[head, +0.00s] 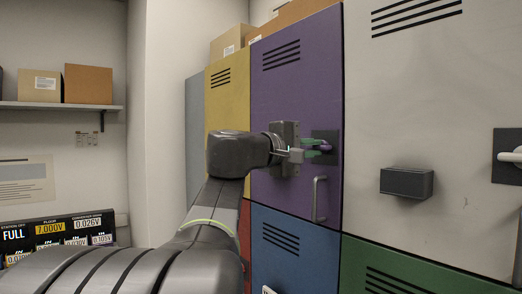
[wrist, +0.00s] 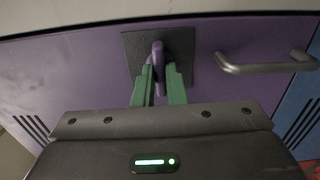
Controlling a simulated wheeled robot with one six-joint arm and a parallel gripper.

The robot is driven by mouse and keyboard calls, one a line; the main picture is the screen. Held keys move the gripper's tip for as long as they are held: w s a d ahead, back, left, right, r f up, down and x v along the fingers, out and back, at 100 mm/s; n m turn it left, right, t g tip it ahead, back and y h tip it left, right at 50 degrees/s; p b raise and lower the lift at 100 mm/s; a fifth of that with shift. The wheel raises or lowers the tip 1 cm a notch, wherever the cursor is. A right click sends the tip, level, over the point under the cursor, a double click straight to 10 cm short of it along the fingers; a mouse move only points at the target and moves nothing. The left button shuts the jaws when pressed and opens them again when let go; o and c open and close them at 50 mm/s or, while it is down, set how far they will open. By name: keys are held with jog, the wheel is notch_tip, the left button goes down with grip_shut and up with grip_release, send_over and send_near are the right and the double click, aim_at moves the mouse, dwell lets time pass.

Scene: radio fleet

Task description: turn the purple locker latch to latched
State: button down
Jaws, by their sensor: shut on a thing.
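The purple locker door (head: 290,90) is closed or nearly so; I cannot tell which. Its purple latch lever (wrist: 158,52) stands out from a dark square plate (wrist: 183,48). My gripper (wrist: 160,76) has its green fingers on either side of the lever and is shut on it. In the head view my gripper (head: 312,148) reaches the plate near the door's right edge and covers most of the lever, so I cannot tell the latch's setting. A grey bar handle (wrist: 265,65) is on the door below the latch; it also shows in the head view (head: 319,200).
A yellow locker (head: 228,100) is left of the purple one, a blue one (head: 295,250) below, and a pale one (head: 430,90) right, with a dark box (head: 407,182) jutting out. A shelf (head: 60,106) with cartons is at the far left.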

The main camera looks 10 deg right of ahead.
jog(key=c, duration=1.5)
grip_release()
jog(key=b+v, duration=0.3)
jog(key=v, duration=1)
jog(key=shift+s+a+f+b, duration=0.1)
jog(key=shift+a+b, duration=0.2)
jog(key=shift+a, duration=0.1)
jog(key=p+x, duration=0.3)
jog(key=x, duration=1.1)
jog(key=shift+p, duration=0.3)
